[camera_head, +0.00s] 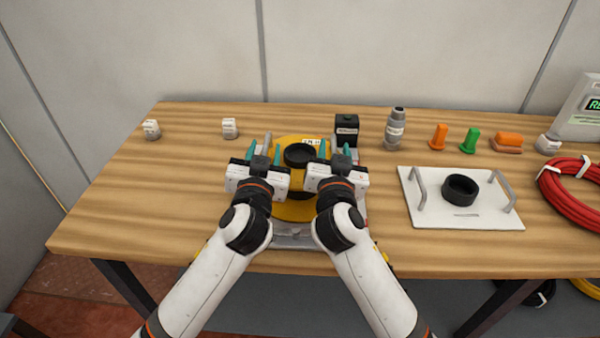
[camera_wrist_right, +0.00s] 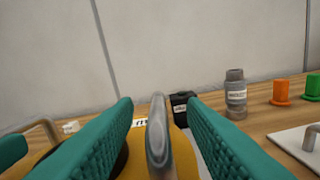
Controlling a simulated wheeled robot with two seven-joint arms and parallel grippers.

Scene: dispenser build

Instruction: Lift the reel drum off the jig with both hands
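The reel drum (camera_head: 294,211) is a yellow disc with a black round hub, in the middle of the bench between my wrists. It also shows in the right wrist view (camera_wrist_right: 182,150). The grey jig (camera_head: 292,241) shows below its near edge; most of it is hidden. My left gripper (camera_head: 263,153) is over the drum's left side, teal fingers apart, with a grey upright part near them. My right gripper (camera_head: 335,152) is over the right side. In the right wrist view its fingers (camera_wrist_right: 160,125) stand apart on either side of a grey metal handle, with gaps visible.
A white plate (camera_head: 430,212) with two handles and a black ring lies to the right, beside a red cable coil (camera_head: 572,195). A black box (camera_head: 346,130), a grey bottle (camera_head: 395,128) and orange and green pegs stand behind. The bench's left part is mostly clear.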

